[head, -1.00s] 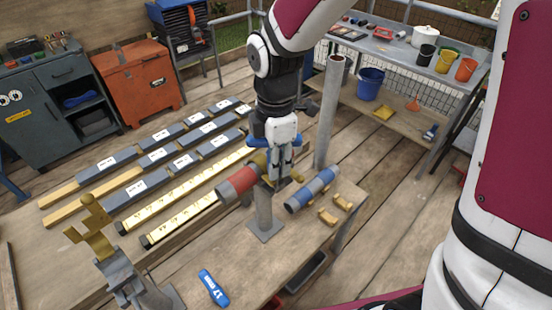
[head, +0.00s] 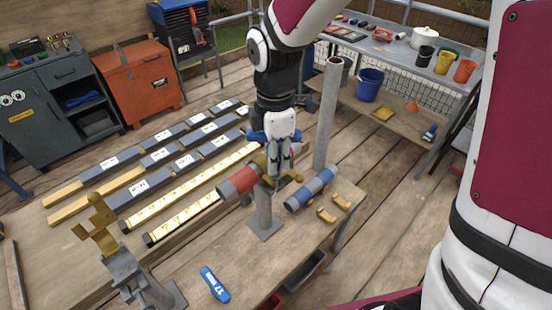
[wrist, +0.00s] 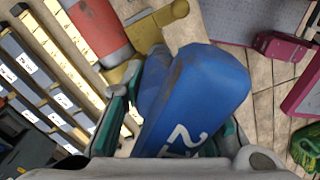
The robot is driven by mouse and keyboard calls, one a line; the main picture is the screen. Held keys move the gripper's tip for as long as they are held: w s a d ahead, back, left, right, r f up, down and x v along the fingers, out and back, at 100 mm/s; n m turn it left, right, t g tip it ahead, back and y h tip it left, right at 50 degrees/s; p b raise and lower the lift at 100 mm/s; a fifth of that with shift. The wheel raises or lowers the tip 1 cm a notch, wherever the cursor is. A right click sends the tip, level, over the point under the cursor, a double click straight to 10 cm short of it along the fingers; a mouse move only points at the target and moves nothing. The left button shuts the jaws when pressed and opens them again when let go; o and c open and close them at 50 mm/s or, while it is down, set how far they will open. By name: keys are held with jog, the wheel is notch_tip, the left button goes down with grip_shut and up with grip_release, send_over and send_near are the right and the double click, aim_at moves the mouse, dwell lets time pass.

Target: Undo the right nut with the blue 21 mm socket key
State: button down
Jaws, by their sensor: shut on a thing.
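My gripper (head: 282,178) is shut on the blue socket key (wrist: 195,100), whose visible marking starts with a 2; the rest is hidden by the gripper. The key's far end reaches to the brass fitting (wrist: 147,34) beside the red-banded cylinder (wrist: 95,25). In the head view the gripper is over the post (head: 264,212), between the red-banded cylinder (head: 238,181) and the blue-banded cylinder (head: 312,189). The right nut cannot be made out for certain, and whether the key sits on it cannot be told.
A blue key marked 17 (head: 214,285) lies on the bench (head: 190,262). A brass piece (head: 100,228) stands on a stand at the front left. Two brass saddles (head: 327,215) lie at the right edge. A tall grey post (head: 328,115) rises behind the gripper.

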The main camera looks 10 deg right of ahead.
jog(key=shift+r+p, duration=1)
jog(key=shift+r, duration=1.2)
